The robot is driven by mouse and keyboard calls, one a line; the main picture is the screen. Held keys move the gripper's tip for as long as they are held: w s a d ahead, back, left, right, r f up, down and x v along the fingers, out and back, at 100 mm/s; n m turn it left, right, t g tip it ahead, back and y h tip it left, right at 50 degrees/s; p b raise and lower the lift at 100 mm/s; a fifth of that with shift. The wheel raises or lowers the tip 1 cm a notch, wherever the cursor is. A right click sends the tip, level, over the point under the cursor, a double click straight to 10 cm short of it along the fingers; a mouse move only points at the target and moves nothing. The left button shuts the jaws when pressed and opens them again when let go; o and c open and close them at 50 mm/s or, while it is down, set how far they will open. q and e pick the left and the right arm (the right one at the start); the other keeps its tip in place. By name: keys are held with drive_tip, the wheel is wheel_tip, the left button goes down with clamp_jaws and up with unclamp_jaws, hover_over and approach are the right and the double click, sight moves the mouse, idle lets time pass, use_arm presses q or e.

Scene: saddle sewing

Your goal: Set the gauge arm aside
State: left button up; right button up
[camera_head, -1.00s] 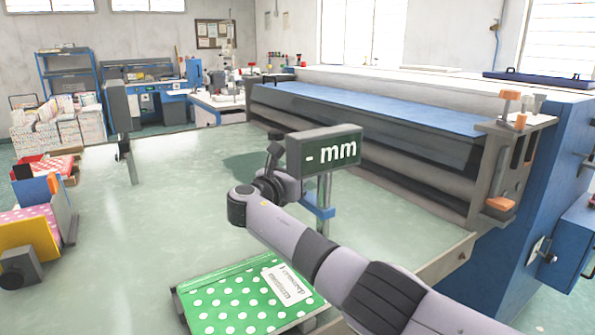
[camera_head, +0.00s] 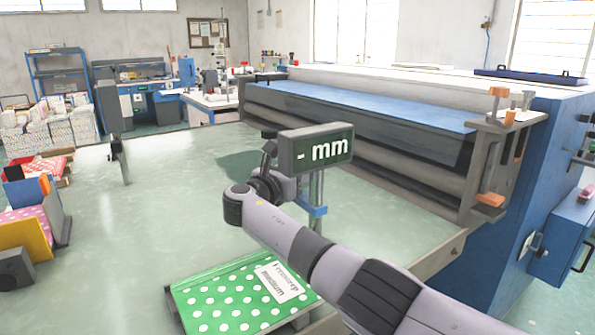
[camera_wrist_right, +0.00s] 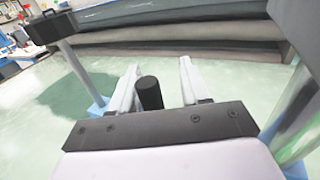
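The gauge (camera_head: 316,148) has a dark display box reading "- mm" on a grey post with a blue collar (camera_head: 317,212), above the pale green table. My right gripper (camera_head: 268,158) is at the left of the display box, partly hidden by my own wrist. In the right wrist view my two fingers (camera_wrist_right: 158,84) stand apart, with a short black cylinder (camera_wrist_right: 149,93) between them, nearer the left finger. I cannot tell which part it belongs to. A grey post (camera_wrist_right: 295,115) stands close at the right of that view. My left gripper is not in view.
A green dotted folder (camera_head: 245,298) lies at the table's near edge. A second post (camera_head: 122,162) stands at the left, near coloured boards (camera_head: 30,222). The big blue roller machine (camera_head: 400,120) borders the table behind and right. The table's middle left is clear.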

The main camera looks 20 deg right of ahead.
drive_tip(key=v, duration=0.7)
drive_tip(key=shift+s+f, duration=0.1)
drive_tip(key=shift+s, duration=0.05)
idle(0.5)
